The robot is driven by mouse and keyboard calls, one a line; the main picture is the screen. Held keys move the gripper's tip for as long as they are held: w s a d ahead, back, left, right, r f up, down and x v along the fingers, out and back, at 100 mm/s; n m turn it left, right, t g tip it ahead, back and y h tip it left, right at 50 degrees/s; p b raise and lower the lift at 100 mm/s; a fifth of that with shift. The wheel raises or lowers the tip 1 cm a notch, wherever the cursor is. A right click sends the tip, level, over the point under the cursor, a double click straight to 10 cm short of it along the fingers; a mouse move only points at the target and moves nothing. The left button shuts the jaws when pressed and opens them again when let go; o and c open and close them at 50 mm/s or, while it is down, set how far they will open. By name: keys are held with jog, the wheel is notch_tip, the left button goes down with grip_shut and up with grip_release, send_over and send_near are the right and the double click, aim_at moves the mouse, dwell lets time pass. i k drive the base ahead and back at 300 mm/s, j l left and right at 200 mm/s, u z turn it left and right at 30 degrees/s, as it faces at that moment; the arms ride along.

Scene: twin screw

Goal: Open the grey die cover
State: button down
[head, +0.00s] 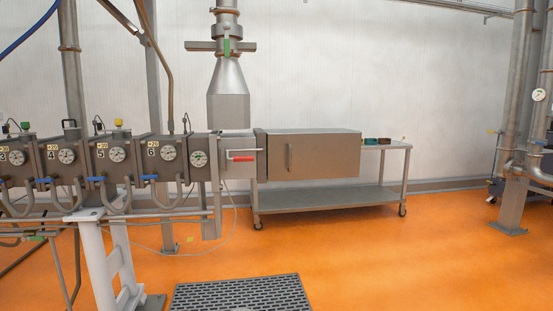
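The grey die cover (325,158) is a box-shaped metal cover at the right end of the extruder line in the head view. A vertical bar handle (289,157) is on its front face, near the left side. The cover looks closed, and its inside is hidden. To its left is a clamp lever with a red grip (243,158) on a paler metal block. My gripper and arm are not in the head view.
A wheeled metal table (320,198) stands behind and below the cover, with small bins (376,141) on top. Extruder barrel sections (110,158) with gauges run left. A white support (105,260) and a floor grate (242,294) are in front. Orange floor (420,260) is clear at right.

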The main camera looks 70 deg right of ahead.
aim_at(296, 154)
jog(key=k+l, duration=0.1)
jog(key=l, duration=0.25)
jog(key=k+l+u, duration=0.1)
jog(key=l, duration=0.3)
jog(key=k+l, duration=0.15)
jog(key=l, duration=0.2)
jog(key=k+l+u, duration=0.1)
jog(key=l, duration=0.25)
jog(key=k+l+u, duration=0.1)
jog(key=l, duration=0.3)
jog(key=k+l, duration=0.2)
jog(key=l+u, duration=0.05)
jog(key=l, duration=0.1)
